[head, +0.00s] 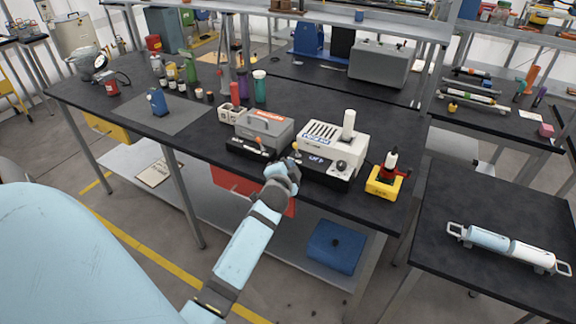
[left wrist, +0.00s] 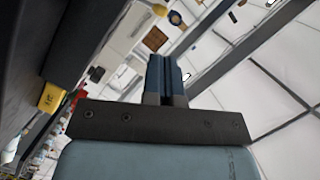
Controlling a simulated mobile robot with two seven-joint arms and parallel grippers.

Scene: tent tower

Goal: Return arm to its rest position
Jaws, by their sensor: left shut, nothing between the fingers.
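My left arm (head: 243,245) reaches up from the bottom of the head view to the front edge of the long black table. My left gripper (head: 291,165) is at that edge, in front of the white device (head: 333,143) with dark control boxes. Whether it touches the device cannot be told. In the left wrist view the two fingers (left wrist: 165,78) are together, with nothing between them. My right gripper shows in neither view.
The long black table (head: 205,148) carries bottles, a grey box device (head: 264,130) and a yellow-based red tool (head: 386,178). A blue bin (head: 335,248) sits on the lower shelf. A side table (head: 480,205) at right holds a light blue and white cylinder (head: 508,246).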

